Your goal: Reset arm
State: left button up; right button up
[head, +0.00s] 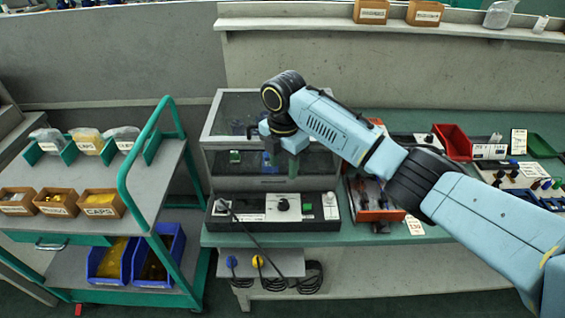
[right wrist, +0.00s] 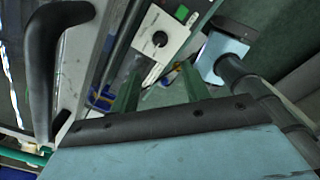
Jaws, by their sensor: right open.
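My right arm reaches in from the right in the head view, its wrist bent downward over the bench. My right gripper (head: 282,162) hangs in front of the clear-sided cabinet (head: 223,125) and above the control box (head: 283,207). In the right wrist view its two green fingers (right wrist: 160,88) stand apart with nothing held between them. A white panel with a black knob (right wrist: 160,40) shows beyond the fingers. My left arm and left gripper are not in view.
A cart (head: 140,185) with labelled wooden boxes and blue bins stands at the left. Right of the control box are an orange-red tray (head: 372,205) of dark parts and a red bin (head: 453,141). A shelf (head: 300,23) runs along the back wall.

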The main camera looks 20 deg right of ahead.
jog(key=s+a+f+m+t+y, duration=0.1)
jog(key=s+a+f+m, duration=0.2)
jog(key=s+f+m, duration=0.4)
jog(key=s+a+f+m+y, duration=0.2)
jog(key=s+f, duration=0.2)
jog(key=s, duration=0.6)
jog(key=s+d+r+m+t+h, duration=0.1)
jog(key=s+d+m, duration=0.5)
jog(key=s+m, duration=0.15)
jog(key=s+d+r+m+t+h, duration=0.1)
jog(key=s+d+m+t+h, duration=0.1)
jog(key=s+d+m, duration=0.55)
jog(key=s+a+f+n+g+b, duration=0.1)
jog(key=s+f, duration=0.1)
jog(key=f, duration=1.1)
jog(key=s+a+f+n+g+b, duration=0.1)
jog(key=f, duration=1.3)
jog(key=s+d+f+g+b, duration=0.1)
jog(key=s+d+f+b, duration=0.1)
jog(key=s+f, duration=1.4)
jog(key=shift+s+d+f, duration=0.2)
jog(key=shift+d+f, duration=0.15)
jog(key=shift+f, duration=0.05)
